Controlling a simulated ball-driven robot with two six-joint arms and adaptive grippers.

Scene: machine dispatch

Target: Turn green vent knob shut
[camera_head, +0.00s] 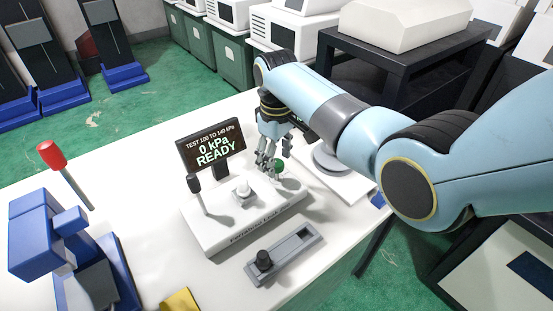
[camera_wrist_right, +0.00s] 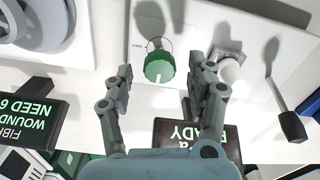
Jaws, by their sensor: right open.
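The green vent knob (camera_head: 278,166) sits on the right end of a white test unit (camera_head: 225,232) on the table. In the right wrist view the knob (camera_wrist_right: 159,67) is round with a white pointer line, beside a printed label on the white panel. My right gripper (camera_head: 267,168) is over the knob's end of the unit, fingers pointing down. In the wrist view its two fingers (camera_wrist_right: 160,82) stand apart, one on each side of the knob, with visible gaps. The display (camera_head: 210,146) behind reads "0 kPa READY". My left gripper is not in view.
A black-handled lever (camera_head: 196,186) and a white fitting (camera_head: 243,190) stand on the unit. A grey slotted tray (camera_head: 285,256) with a black knob lies in front. A blue press with a red-knobbed lever (camera_head: 52,155) is left. A grey round device (camera_head: 332,158) is right.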

